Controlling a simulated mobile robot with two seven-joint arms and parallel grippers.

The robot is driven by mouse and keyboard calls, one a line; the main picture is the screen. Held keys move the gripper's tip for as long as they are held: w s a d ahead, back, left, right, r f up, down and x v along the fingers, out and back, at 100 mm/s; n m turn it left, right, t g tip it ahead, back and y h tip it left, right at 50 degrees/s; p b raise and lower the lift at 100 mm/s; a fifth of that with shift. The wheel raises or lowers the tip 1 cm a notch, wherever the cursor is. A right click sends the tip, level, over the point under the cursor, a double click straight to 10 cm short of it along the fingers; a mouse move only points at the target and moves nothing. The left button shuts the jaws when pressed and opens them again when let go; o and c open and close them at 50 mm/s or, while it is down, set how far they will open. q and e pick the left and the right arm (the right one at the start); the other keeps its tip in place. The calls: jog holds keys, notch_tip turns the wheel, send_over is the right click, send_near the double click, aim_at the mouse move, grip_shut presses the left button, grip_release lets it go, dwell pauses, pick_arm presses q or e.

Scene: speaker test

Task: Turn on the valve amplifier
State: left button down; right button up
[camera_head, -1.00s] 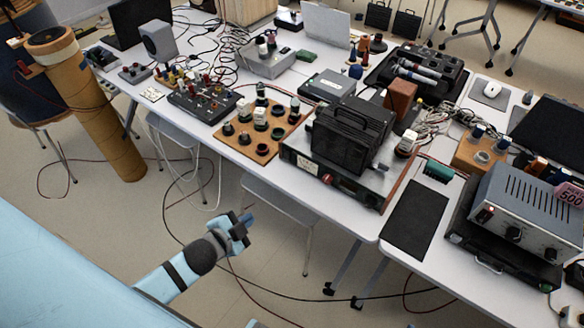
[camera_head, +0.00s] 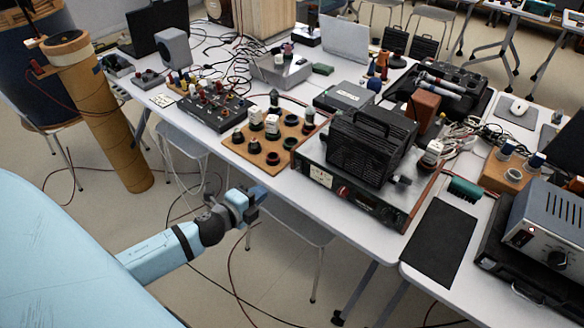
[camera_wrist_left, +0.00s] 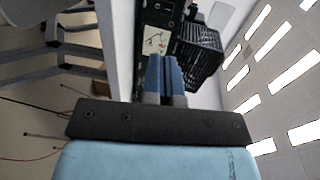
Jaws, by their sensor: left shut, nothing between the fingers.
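The valve amplifier (camera_head: 345,195) appears to be the wide unit with a black ribbed cage (camera_head: 368,148) on top, standing at the table's front edge. Its front panel carries a white label, a red part and dark controls. My left gripper (camera_head: 258,198) is shut and empty, in front of the table edge and left of the amplifier, apart from it. In the left wrist view the closed blue fingers (camera_wrist_left: 164,75) point toward the amplifier's dark front panel (camera_wrist_left: 157,42), with the cage (camera_wrist_left: 198,50) beside it. My right gripper is not in view.
A wooden board with round sockets (camera_head: 262,160) stands left of the amplifier. A black mat (camera_head: 440,240) lies to its right, then a grey unit with knobs (camera_head: 550,225). Cables and other devices crowd the table behind. The floor before the table is mostly clear, with a chair (camera_head: 290,222) under it.

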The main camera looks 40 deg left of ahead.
aim_at(298, 164)
pick_arm(q)
jog(key=w, duration=0.4)
jog(key=w+f, duration=0.1)
jog(key=w, duration=0.3)
jog(key=w+d, duration=0.1)
jog(key=w, duration=0.3)
jog(key=shift+w+f, duration=0.15)
jog(key=shift+w, duration=0.55)
